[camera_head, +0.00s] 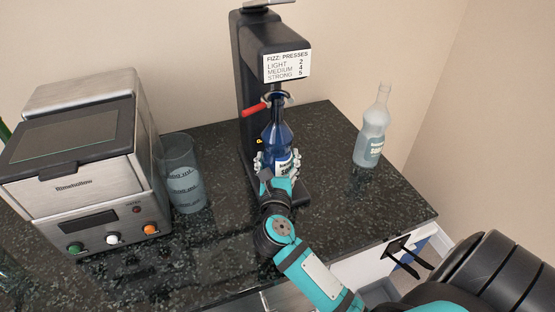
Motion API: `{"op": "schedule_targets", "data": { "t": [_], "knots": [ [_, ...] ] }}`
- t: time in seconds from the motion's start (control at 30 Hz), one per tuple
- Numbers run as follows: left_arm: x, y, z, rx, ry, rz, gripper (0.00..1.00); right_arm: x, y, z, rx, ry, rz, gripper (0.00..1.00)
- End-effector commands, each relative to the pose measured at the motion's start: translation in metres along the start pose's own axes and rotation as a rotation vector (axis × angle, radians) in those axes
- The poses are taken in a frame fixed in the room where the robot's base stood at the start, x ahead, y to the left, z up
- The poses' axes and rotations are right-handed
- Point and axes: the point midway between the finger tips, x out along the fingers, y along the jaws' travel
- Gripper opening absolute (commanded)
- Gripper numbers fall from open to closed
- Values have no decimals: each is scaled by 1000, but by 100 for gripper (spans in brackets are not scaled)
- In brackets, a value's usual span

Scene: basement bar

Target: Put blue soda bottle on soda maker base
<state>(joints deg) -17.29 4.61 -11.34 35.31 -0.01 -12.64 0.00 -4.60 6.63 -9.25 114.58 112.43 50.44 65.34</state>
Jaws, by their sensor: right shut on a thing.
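The blue soda bottle (275,140) is upright at the black soda maker (242,75), below its head. Its neck is close under the nozzle, and I cannot tell whether they touch. My right gripper (278,165) is shut around the lower part of the bottle, over its white label. The soda maker base (300,190) lies under the bottle and gripper. The gripper hides the bottle's bottom, so I cannot tell whether it rests on the base. A red lever (254,109) sticks out at the left of the bottle neck. My left gripper is not in view.
A clear bottle (371,135) stands at the right of the dark stone counter (360,205). A translucent cup (183,175) and a steel appliance (75,160) with colored knobs stand at the left. A wall is behind. Black handles (407,258) stick out below the counter.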

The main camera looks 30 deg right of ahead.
Motion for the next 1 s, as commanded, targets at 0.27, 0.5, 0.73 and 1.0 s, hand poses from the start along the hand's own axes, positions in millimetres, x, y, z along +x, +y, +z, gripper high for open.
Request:
{"op": "schedule_targets", "data": {
  "t": [0.27, 0.5, 0.73, 1.0],
  "knots": [
    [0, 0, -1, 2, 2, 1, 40, 0, 0, 2, 2, -6, 1, 13],
    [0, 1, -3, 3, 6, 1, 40, 0, 0, -2, 0, 2, 0, 97],
    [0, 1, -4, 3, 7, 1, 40, 0, 0, -1, -1, 1, 0, 97],
    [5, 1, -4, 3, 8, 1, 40, -23, 1, -2, 0, 5, 2, 97]
  ]
}}
